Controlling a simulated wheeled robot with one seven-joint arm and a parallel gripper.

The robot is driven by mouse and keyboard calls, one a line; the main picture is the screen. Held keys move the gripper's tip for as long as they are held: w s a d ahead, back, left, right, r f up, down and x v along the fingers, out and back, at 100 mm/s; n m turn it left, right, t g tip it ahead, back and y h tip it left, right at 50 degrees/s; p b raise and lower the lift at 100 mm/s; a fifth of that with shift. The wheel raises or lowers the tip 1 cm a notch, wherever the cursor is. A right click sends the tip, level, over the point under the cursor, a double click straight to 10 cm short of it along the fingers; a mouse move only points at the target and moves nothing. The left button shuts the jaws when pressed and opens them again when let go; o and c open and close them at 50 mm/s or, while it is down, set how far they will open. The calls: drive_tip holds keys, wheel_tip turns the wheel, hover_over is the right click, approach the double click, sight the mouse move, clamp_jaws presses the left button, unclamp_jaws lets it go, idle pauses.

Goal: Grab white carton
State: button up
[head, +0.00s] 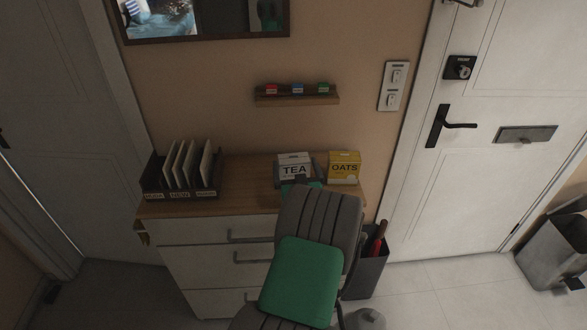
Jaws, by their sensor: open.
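The white carton (294,167), lettered TEA, stands upright on the wooden top of a chest of drawers, towards its right end. My gripper (302,183) shows as a small dark and green shape at the carton's lower front. It is open. My grey and green arm covers the view below it, so the fingers are mostly hidden. I cannot tell whether they touch the carton. The carton's front lettering and top show, but its lower edge is partly covered.
A yellow OATS carton (344,168) stands just right of the white one. A dark file rack (180,172) holds upright folders at the left. A small wall shelf (297,99) hangs above. A dark bin (370,272) stands right of the drawers. The middle of the top is bare.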

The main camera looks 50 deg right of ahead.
sight(292, 155)
drive_tip(key=p+x, duration=0.2)
drive_tip(key=x, duration=0.3)
drive_tip(key=shift+w+d, duration=0.2)
drive_tip(key=shift+w, duration=0.05)
drive_tip(key=c, duration=1)
drive_tip(key=shift+c, duration=0.4)
drive_tip(key=shift+r, duration=0.15)
